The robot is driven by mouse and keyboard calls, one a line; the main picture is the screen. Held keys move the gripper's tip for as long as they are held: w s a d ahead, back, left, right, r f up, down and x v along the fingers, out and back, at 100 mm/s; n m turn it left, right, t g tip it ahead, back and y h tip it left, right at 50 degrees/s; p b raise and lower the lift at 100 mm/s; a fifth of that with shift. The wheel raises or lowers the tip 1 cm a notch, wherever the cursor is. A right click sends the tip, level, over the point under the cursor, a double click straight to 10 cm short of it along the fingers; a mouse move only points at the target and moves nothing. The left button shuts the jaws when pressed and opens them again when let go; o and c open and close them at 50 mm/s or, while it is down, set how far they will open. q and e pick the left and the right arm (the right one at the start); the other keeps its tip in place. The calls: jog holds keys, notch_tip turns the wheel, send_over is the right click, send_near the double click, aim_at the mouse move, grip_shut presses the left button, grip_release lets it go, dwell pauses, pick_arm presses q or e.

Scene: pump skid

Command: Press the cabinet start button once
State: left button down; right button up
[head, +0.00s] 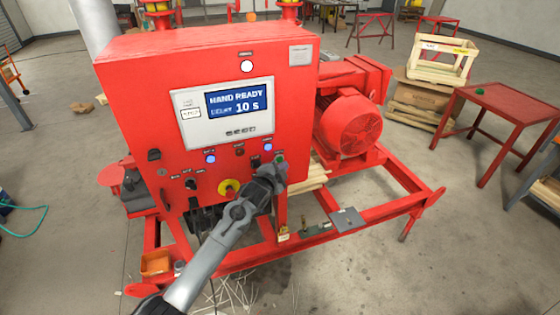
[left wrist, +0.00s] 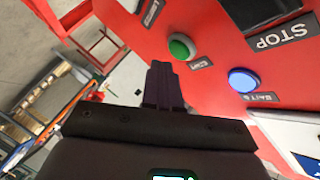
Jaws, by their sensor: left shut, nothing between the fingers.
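The red cabinet (head: 130,90) stands in the middle of the head view, its front panel facing me. A green button (head: 281,157) sits at the panel's lower right; it also shows in the left wrist view (left wrist: 182,46), with a small label beside it that I cannot read clearly. My left gripper (head: 279,172) is shut and empty, close to this button. In the left wrist view its fingertips (left wrist: 160,66) are just beside the green button; I cannot tell whether they touch. The display (head: 238,103) reads "HAND READY" and "10 S". My right gripper is out of view.
A blue lamp (left wrist: 243,80) and a STOP label (left wrist: 283,37) are near the green button. A yellow-ringed knob (head: 228,188) is lower left of it. A red motor (head: 350,125) stands right of the cabinet. A red table (head: 505,98) is farther right.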

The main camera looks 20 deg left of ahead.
pick_arm(q)
jog(key=shift+w+a, duration=0.15)
jog(key=shift+w+a+b, duration=0.15)
jog(key=shift+b, duration=0.15)
jog(key=shift+w+a+b, duration=0.3)
jog(key=shift+b, duration=0.1)
dwell(0.8)
dwell(0.4)
jog(key=shift+s+d+p, duration=0.55)
jog(key=shift+s+p, duration=0.05)
jog(key=shift+p, duration=0.3)
